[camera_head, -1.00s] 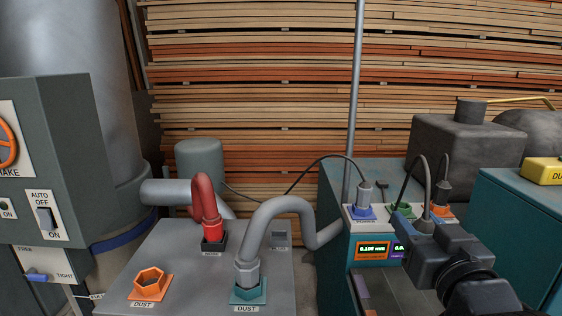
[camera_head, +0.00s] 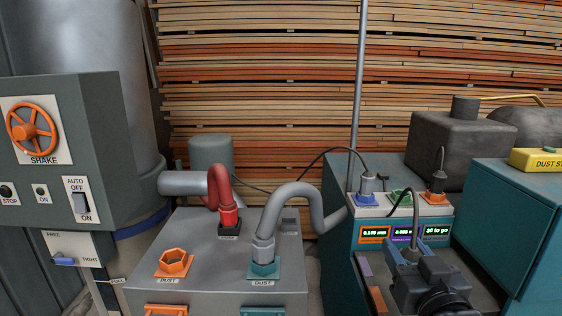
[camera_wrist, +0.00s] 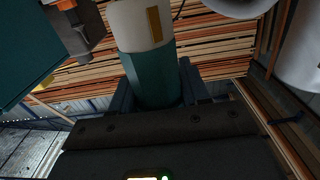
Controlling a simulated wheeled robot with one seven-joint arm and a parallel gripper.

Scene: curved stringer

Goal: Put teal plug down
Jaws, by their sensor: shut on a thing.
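My gripper (camera_head: 418,262) is in the head view, low at the right, in front of the teal cabinet. It is shut on a teal plug, and a dark cable rises from the plug. In the wrist view the teal plug (camera_wrist: 152,75) has a pale grey end with a yellow stripe, and the dark fingers of my gripper (camera_wrist: 155,92) stand on both sides of it.
On the cabinet top, grey plugs stand in the blue socket (camera_head: 367,197) and the orange socket (camera_head: 437,197); the green socket (camera_head: 402,197) between them shows no plug. Displays (camera_head: 405,233) face forward below. A grey hose (camera_head: 300,190) and red hose (camera_head: 220,190) stand on the left box.

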